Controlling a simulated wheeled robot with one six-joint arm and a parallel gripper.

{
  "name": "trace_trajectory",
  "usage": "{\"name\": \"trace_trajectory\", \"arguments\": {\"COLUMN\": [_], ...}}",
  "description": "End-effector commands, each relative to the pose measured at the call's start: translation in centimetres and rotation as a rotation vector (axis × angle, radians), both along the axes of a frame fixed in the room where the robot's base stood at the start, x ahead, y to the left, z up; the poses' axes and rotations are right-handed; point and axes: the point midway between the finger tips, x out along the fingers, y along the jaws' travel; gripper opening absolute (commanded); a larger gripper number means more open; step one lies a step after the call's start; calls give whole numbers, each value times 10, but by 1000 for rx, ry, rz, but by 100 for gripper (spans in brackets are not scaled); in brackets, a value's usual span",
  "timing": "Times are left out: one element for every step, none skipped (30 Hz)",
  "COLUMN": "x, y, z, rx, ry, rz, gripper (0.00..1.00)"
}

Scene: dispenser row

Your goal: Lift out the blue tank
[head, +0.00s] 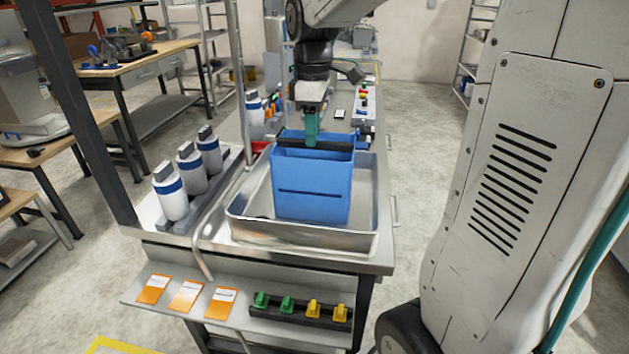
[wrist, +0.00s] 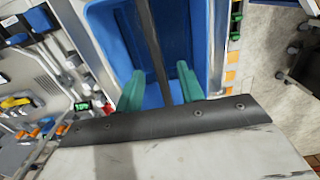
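The blue tank (head: 312,190) is an upright, open-topped box standing in a shallow metal tray (head: 300,238) on the bench. A dark handle bar (head: 330,144) crosses its top. My gripper (head: 311,136), with green fingers, points down at the tank's top, at the bar. In the wrist view, the fingers of my gripper (wrist: 160,76) are spread, one on each side of the bar (wrist: 155,40), with blue showing between them. The tank's inside (wrist: 118,35) shows below. The fingertips' exact depth at the bar is hard to tell.
Several white bottles with blue bands (head: 191,170) stand left of the tray, near an upright post and a hose (head: 208,220). A front shelf (head: 240,310) holds orange cards and green and yellow clips. Small parts lie behind the tank.

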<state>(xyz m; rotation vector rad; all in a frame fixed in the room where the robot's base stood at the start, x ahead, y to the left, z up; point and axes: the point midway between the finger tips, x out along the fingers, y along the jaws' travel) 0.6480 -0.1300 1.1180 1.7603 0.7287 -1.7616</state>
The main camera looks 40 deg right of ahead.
Motion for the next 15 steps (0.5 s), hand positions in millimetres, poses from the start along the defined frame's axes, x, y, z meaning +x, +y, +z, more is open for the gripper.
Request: {"name": "trace_trajectory", "arguments": {"x": [-1,-1,-1,-2,-2,-2,-2,-2,-2,-2,-2,-2,-2,-2,-2], "y": [0,-1,-1,-2,-2,-3,-3,-3,-3,-3,-3,-3,-3,-3,-3], "z": [-6,-9,-15,-20,-24,-31,-35,-40,-45,-47,-50,-52,-53,-53,-54], "rx": [1,0,1,1,1,1,1,1,1,0,1,1,0,0,0], "ry": [2,1,2,4,2,2,2,2,2,1,1,1,0,0,0], "rz": [-1,-1,-1,-2,-2,-2,-2,-2,-2,-2,-2,-2,-2,-2,-2], "gripper": [38,38,38,38,38,38,38,38,38,38,38,38,38,38,38]}}
